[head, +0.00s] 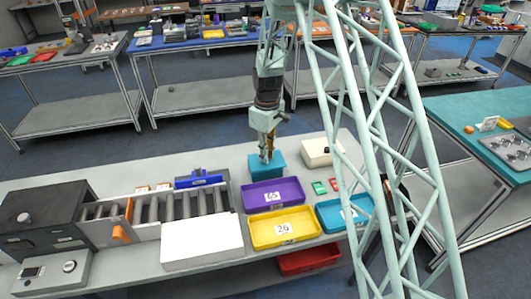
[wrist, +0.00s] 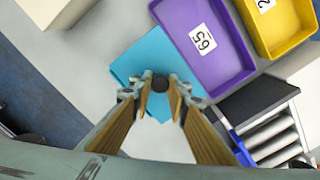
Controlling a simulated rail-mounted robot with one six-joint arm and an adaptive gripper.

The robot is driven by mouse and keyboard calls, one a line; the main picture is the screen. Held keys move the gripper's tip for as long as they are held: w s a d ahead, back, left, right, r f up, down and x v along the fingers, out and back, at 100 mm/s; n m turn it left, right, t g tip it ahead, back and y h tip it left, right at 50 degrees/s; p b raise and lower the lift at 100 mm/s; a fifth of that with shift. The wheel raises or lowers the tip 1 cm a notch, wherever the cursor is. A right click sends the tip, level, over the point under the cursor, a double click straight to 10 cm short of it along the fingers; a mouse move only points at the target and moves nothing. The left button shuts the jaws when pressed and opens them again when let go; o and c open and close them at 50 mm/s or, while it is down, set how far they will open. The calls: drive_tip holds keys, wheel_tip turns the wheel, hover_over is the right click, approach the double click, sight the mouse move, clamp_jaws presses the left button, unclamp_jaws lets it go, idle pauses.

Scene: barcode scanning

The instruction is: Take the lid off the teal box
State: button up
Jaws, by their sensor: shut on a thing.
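The teal box (head: 274,171) stands on the bench behind the purple tray. In the wrist view, its teal lid (wrist: 137,62) fills the middle, with a small dark knob (wrist: 160,83) on top. My gripper (head: 267,157) points down over the box. In the wrist view, my gripper (wrist: 160,92) has its two fingertips closed on either side of the knob. My fingers hide part of the lid. I cannot tell whether the lid sits on the box or is slightly raised.
A purple tray (head: 259,203) and a yellow tray (head: 263,239) lie in front of the box. A roller conveyor (head: 186,210) is at left. A pale green lattice column (head: 375,130) blocks part of the right side.

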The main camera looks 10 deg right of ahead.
drive_tip(key=s+r, duration=0.1)
drive_tip(key=s, duration=1.2)
drive_tip(key=shift+r, duration=0.15)
drive_tip(key=shift+s+b, duration=0.1)
drive_tip(key=shift+b, duration=0.2)
